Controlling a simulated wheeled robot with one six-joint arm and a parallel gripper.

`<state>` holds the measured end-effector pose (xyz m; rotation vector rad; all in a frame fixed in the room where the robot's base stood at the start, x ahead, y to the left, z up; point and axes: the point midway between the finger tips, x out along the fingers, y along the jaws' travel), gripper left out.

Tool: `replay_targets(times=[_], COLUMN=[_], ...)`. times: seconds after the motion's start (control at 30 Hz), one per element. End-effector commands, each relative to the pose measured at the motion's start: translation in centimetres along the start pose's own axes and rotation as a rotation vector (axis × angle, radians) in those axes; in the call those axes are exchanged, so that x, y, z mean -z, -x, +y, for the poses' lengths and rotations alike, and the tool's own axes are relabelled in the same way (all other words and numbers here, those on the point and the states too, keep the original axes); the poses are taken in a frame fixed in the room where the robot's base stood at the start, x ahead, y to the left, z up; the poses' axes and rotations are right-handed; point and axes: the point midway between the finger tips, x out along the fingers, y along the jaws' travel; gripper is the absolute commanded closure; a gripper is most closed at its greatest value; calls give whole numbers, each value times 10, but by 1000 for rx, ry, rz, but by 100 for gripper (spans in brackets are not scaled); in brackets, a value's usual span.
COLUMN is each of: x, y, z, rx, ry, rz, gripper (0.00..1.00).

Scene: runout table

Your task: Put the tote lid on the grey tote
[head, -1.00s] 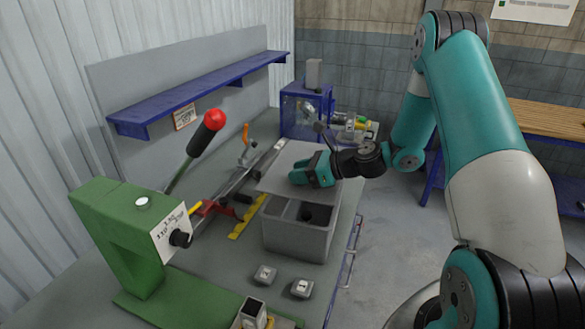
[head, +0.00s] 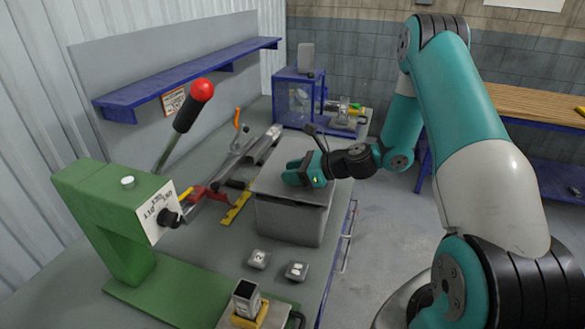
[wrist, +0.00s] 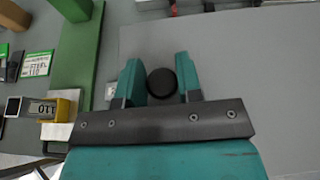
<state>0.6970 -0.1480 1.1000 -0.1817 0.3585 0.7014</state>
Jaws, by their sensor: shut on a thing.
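The tote lid (head: 318,194) is a flat grey plate with a round black knob (wrist: 161,82). The grey tote (head: 290,222) stands on the table in the head view. The lid lies level over the tote's top, and the tote's compartments are hidden beneath it. I cannot tell whether any thin gap is left between lid and rim. My gripper (head: 292,174) is above the lid, shut on its knob. In the wrist view the two teal fingers (wrist: 160,85) stand on either side of the knob, with the lid's grey face (wrist: 240,60) around it.
A green press (head: 110,225) with a red-tipped lever stands at the left. Two small grey blocks (head: 259,259) (head: 297,271) lie in front of the tote. A yellow strip (head: 237,208) is left of it. A blue machine (head: 298,98) stands behind. The table edge is close on the right.

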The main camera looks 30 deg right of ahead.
Motion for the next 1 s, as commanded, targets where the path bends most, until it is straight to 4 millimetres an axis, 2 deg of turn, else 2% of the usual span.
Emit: replay_targets(times=[0.1,1.0], x=[7,14], y=[-3,-6], z=[0,0], rx=[1,1], ry=[2,1], rz=[-2,-1], gripper=[96,96])
